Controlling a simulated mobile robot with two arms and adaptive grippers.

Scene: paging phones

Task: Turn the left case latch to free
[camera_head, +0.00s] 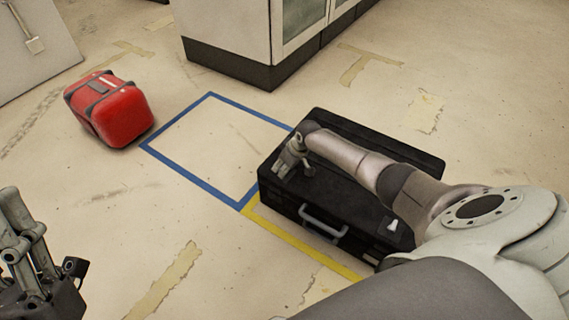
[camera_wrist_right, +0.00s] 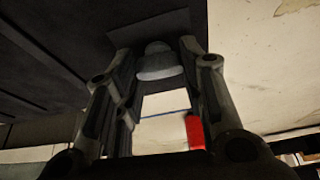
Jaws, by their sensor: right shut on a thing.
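A black case (camera_head: 370,148) lies flat on the floor, right of centre in the head view, its handle (camera_head: 323,222) on the near side. My right gripper (camera_head: 284,172) is over the left end of the case's top. In the right wrist view, my right gripper (camera_wrist_right: 160,75) is shut on the left case latch (camera_wrist_right: 157,62), a small grey rounded piece between the fingers. In the head view the gripper mostly hides this latch, so its angle cannot be told. The right latch (camera_head: 391,224) shows light grey near the case's front right. My left gripper (camera_head: 40,250) is at the lower left, away from the case.
A red case (camera_head: 118,115) stands on the floor at the left. Blue tape (camera_head: 190,181) outlines an empty area beside the black case, and yellow tape (camera_head: 290,238) runs along its front. A grey-white cabinet (camera_head: 228,30) stands behind.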

